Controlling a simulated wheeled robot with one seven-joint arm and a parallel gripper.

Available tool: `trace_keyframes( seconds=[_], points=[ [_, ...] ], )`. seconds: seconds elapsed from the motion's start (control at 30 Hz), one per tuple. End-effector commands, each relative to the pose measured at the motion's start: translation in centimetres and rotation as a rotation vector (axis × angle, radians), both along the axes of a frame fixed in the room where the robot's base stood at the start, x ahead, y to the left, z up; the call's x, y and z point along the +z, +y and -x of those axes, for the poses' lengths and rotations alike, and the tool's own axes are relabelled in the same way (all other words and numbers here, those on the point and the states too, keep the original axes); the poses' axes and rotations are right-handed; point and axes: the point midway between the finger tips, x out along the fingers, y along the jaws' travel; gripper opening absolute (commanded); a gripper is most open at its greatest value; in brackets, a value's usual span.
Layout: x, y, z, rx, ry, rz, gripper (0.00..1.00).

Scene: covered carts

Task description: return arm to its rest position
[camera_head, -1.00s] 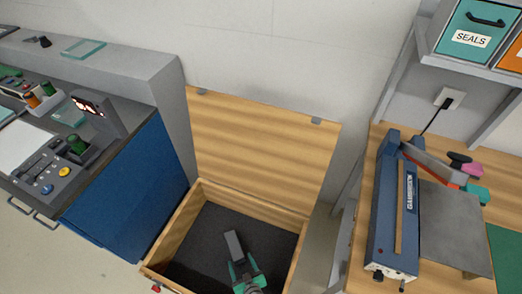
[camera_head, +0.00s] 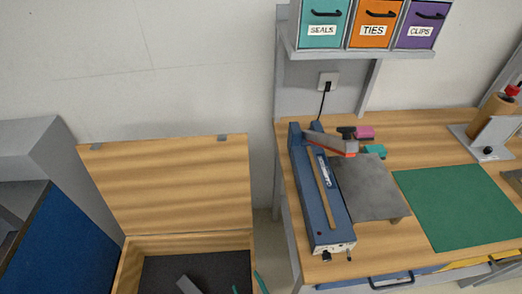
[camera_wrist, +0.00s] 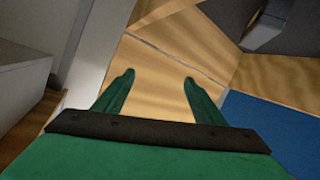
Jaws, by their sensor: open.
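My gripper (camera_head: 249,284) shows at the bottom edge of the head view, only as green finger parts over the right side of the open wooden box (camera_head: 243,242). In the wrist view my gripper (camera_wrist: 158,78) has its two green fingers wide apart with nothing between them. Pale wood lies beyond the fingertips. A grey bar (camera_head: 188,285) is in the box on its dark floor, left of the fingers and cut off by the picture edge. The rest of my arm is out of the head view.
The box's lid (camera_head: 165,185) stands open towards the wall. A blue cabinet (camera_head: 45,250) is at left. At right, a workbench (camera_head: 375,268) carries a blue paper trimmer (camera_head: 320,195) and a green mat (camera_head: 465,205). Labelled drawers (camera_head: 372,25) are above it.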

Motion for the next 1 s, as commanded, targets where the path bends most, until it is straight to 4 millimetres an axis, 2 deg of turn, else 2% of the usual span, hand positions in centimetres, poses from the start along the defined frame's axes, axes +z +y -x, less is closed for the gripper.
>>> trace_keyframes(
  seconds=[0.03, 0.2, 0.37, 0.5, 0.7, 0.83, 1.0],
  points=[
    [1.4, -1.4, 1.9, -0.030, 0.000, -0.008, 0.64],
    [6.6, -3.9, 7.5, -0.125, -0.004, -0.056, 0.64],
    [12.1, -4.8, 12.2, -0.232, -0.005, -0.115, 0.64],
    [17.5, -5.0, 15.4, -0.337, -0.009, -0.177, 0.64],
    [24.0, -4.9, 17.8, -0.467, -0.022, -0.251, 0.64],
    [26.1, -4.9, 18.4, -0.511, -0.026, -0.278, 0.64],
    [26.8, -4.9, 18.5, -0.526, -0.029, -0.286, 0.64]
  ],
)
